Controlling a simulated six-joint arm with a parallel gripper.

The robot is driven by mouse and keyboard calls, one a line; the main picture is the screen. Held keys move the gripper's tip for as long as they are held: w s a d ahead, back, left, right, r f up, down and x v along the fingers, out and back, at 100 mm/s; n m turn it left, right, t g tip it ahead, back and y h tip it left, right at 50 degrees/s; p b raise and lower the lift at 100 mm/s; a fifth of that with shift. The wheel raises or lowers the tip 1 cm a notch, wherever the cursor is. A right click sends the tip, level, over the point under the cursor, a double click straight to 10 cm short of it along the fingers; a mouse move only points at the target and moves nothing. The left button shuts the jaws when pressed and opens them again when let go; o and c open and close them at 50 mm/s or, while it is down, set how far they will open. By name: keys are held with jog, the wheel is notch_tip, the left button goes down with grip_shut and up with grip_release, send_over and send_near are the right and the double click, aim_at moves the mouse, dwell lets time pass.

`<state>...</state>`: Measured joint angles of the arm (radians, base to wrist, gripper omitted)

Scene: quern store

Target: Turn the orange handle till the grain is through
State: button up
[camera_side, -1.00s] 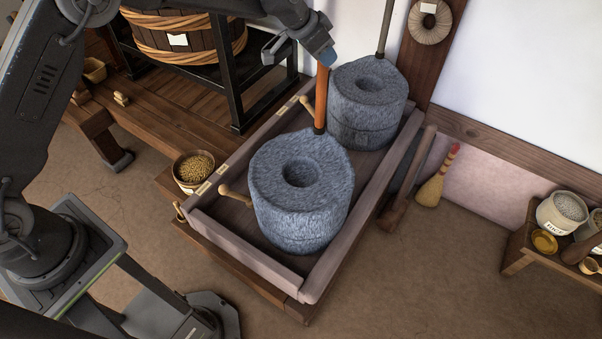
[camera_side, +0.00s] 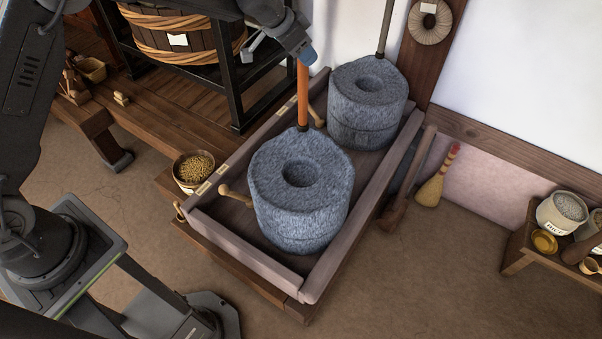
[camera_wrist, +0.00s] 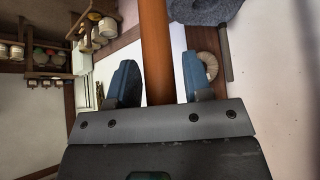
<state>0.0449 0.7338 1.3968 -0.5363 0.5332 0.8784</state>
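The near grey stone quern (camera_side: 325,185) stands in a wooden trough, with a round hollow in its top; I cannot make out grain in it. Its upright orange handle (camera_side: 303,95) rises from the stone's back edge, on the upper left of the picture. My gripper (camera_side: 308,55) is at the handle's upper part.
A second quern (camera_side: 367,95) with a grey rod stands close behind in the trough (camera_side: 245,250). A bowl of grain (camera_side: 194,167) sits left of the trough. A mallet (camera_side: 410,180) and brush (camera_side: 436,178) lean at right. A black frame with a tub (camera_side: 185,38) stands behind left.

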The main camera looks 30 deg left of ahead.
jog(key=shift+o, duration=0.4)
jog(key=shift+r, duration=4.1)
jog(key=s+a+r+n+y, duration=0.15)
jog(key=s+r, duration=0.35)
jog(key=s, duration=0.5)
jog(key=s+a+r+n, duration=0.15)
jog(key=s+r, duration=0.35)
jog(key=s, duration=0.6)
jog(key=s+a+f+n+y, duration=0.1)
jog(key=s+f, duration=0.2)
jog(key=s, duration=0.7)
jog(key=s+a+f+n+y, duration=0.1)
jog(key=s+a+f+n, duration=0.1)
jog(key=s, duration=0.8)
jog(key=shift+s+a+f, duration=0.15)
jog(key=shift+a+f, duration=0.15)
jog(key=shift+f, duration=0.25)
